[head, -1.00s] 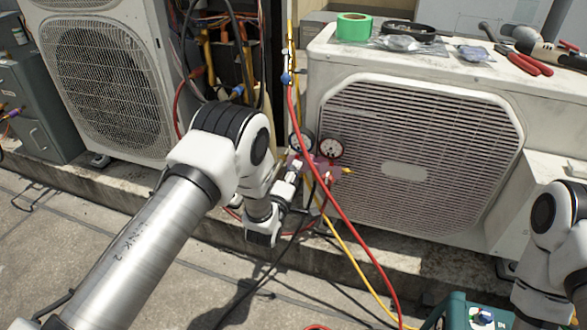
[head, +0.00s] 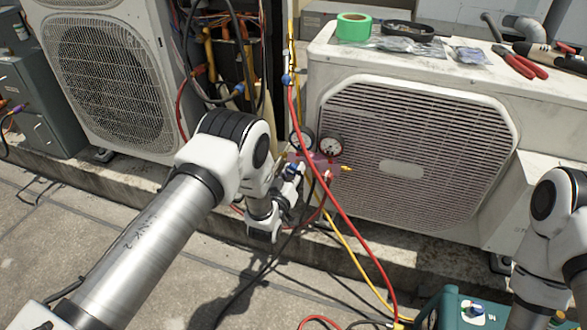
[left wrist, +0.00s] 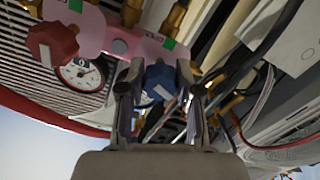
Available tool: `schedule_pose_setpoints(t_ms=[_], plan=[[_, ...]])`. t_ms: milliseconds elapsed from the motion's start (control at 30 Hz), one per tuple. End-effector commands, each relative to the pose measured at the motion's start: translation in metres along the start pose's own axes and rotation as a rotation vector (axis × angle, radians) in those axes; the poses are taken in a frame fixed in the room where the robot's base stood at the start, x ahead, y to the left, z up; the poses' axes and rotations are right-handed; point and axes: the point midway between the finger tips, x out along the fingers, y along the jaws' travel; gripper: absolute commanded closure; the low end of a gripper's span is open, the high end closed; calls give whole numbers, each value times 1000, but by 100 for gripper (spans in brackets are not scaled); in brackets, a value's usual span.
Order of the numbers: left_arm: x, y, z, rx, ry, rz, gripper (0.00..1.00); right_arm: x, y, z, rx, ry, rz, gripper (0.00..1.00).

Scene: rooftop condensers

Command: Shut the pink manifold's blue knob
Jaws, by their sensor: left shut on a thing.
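The pink manifold (head: 318,160) hangs in front of the right condenser's left edge, with two round gauges above it. In the left wrist view the pink manifold body (left wrist: 118,42) crosses the top, seen from close by. The blue knob (left wrist: 160,78) sits between the two fingers of my left gripper (left wrist: 160,90), which is shut on it. In the head view the left gripper (head: 294,174) is small and partly hidden by its own wrist. A red knob (left wrist: 52,42) is on the manifold's other side. My right arm shows at the right edge; its gripper is out of view.
A red hose (head: 345,228) and a yellow hose (head: 352,252) run down past the manifold. Dark cables hang close to my left wrist. Green tape (head: 353,27) and pliers lie on the right condenser. A teal case (head: 468,312) stands at the front right.

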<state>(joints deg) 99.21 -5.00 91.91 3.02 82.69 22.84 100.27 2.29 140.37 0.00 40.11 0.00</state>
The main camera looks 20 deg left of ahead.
Motion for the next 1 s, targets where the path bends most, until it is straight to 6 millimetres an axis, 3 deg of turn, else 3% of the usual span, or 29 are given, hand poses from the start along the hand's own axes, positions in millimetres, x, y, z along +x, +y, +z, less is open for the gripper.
schedule_pose_setpoints(t_ms=[1000], plan=[[0,-2,-1,940,-1,1,100,-21,0,0,0,0,0,100]])
